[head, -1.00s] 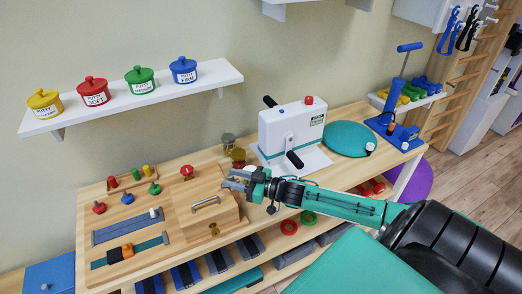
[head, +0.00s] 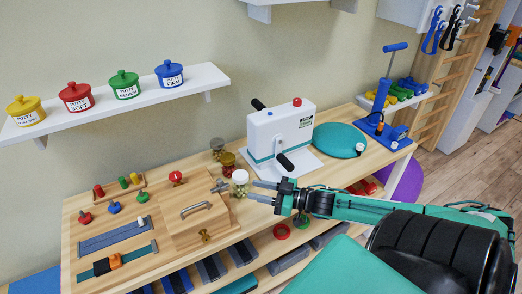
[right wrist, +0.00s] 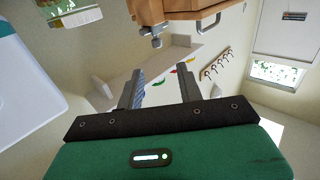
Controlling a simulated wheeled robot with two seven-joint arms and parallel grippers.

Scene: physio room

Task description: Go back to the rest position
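My right gripper (head: 264,191) reaches in from the right in the head view, in front of the wooden table's front part. Its two fingers are apart with nothing between them. In the right wrist view the fingers (right wrist: 158,92) also stand apart and empty. A white-lidded jar (head: 240,183) stands just behind the fingertips; I cannot tell if they touch it. My left gripper is in neither view.
The wooden table (head: 228,234) holds a wooden box with a handle (head: 198,209), a white crank machine (head: 279,135) and a teal disc (head: 340,140). Putty pots stand on the wall shelf (head: 140,107). A purple ball (head: 408,181) is at the right.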

